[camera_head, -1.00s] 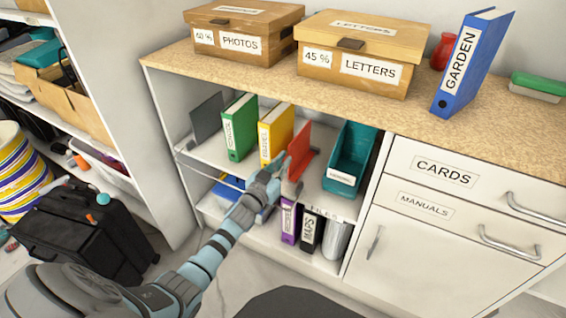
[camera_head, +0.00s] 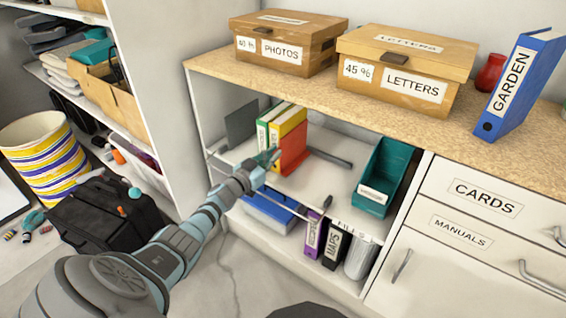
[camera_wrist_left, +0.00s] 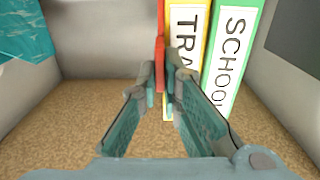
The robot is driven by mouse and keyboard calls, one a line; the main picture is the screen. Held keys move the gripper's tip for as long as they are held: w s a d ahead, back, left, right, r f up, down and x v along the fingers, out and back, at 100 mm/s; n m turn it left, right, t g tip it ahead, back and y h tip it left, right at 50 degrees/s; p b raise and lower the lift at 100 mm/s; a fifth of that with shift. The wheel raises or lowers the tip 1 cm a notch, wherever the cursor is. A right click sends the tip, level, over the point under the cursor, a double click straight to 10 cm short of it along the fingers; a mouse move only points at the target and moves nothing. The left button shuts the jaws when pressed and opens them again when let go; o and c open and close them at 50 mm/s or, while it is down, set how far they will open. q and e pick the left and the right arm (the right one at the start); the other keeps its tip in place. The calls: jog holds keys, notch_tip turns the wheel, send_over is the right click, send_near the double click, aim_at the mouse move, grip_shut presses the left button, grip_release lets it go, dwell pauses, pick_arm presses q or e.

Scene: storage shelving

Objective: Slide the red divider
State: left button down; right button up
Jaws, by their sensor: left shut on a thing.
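The red divider (camera_head: 293,148) stands upright on the upper cubby shelf, right against the yellow binder (camera_head: 292,121) as far as I can see. The green binder (camera_head: 263,133) stands close on the yellow one's other side. My left gripper (camera_head: 268,157) is shut on the divider's front edge. In the left wrist view the fingertips (camera_wrist_left: 161,80) close around the red divider (camera_wrist_left: 160,42), beside the yellow binder (camera_wrist_left: 187,28) and the green binder (camera_wrist_left: 231,50). The divider's lower part is partly hidden by the fingers there. My right gripper is not in view.
A teal bin (camera_head: 382,178) stands at the shelf's right, with a dark grey bar (camera_head: 330,157) on the clear shelf between. A grey divider (camera_head: 241,122) stands at left. Below are a blue box (camera_head: 270,214) and upright binders (camera_head: 334,247).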

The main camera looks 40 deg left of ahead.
pick_arm(q)
jog(key=c, duration=1.8)
grip_release()
jog(key=shift+o, duration=0.2)
jog(key=shift+s, duration=0.1)
jog(key=s, duration=1.1)
jog(key=shift+s+d, duration=0.15)
jog(key=shift+s, duration=0.25)
